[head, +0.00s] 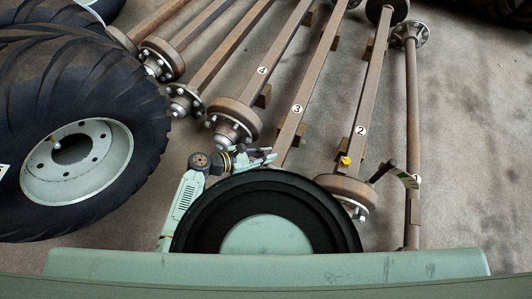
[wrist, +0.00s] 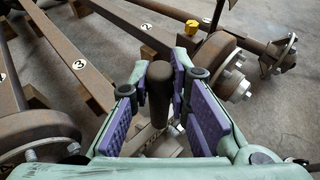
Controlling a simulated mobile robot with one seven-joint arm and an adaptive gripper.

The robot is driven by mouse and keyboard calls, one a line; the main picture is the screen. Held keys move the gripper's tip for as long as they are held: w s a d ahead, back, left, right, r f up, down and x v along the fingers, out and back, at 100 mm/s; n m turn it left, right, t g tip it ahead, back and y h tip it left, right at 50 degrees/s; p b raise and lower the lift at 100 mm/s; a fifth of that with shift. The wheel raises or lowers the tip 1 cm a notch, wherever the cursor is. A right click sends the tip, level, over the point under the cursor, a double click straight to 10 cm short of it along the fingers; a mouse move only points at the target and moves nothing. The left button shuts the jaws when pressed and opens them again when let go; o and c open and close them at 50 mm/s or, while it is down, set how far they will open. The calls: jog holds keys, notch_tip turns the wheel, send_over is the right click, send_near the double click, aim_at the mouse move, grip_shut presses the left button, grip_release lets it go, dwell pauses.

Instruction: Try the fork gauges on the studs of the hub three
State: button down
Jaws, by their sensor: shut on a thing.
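My gripper (head: 262,157) is at the near ends of the axles, between the hub of axle four (head: 234,120) and the hub of axle two (head: 345,190). In the wrist view its purple-padded fingers are shut on a dark rounded handle (wrist: 159,88), seemingly of a fork gauge, with pale metal partly showing below. Its fork end cannot be made out. Axle three (head: 297,108), marked 3, also shows in the wrist view (wrist: 75,58). Its near end runs behind my gripper, so hub three and its studs are hidden in both views.
A large tyre with a pale green rim (head: 75,160) lies at the left. A yellow object (head: 346,161) sits on axle two. Bare floor is clear at far right.

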aim_at(267, 166)
jog(key=shift+f+b, duration=0.1)
jog(key=shift+b, duration=0.4)
notch_tip(267, 166, down, 7)
jog(key=b, duration=0.7)
jog(key=shift+f+b, duration=2.55)
jog(key=shift+b, duration=0.5)
jog(key=shift+r, duration=0.15)
jog(key=shift+r+p, duration=3.3)
jog(key=shift+r, duration=1.65)
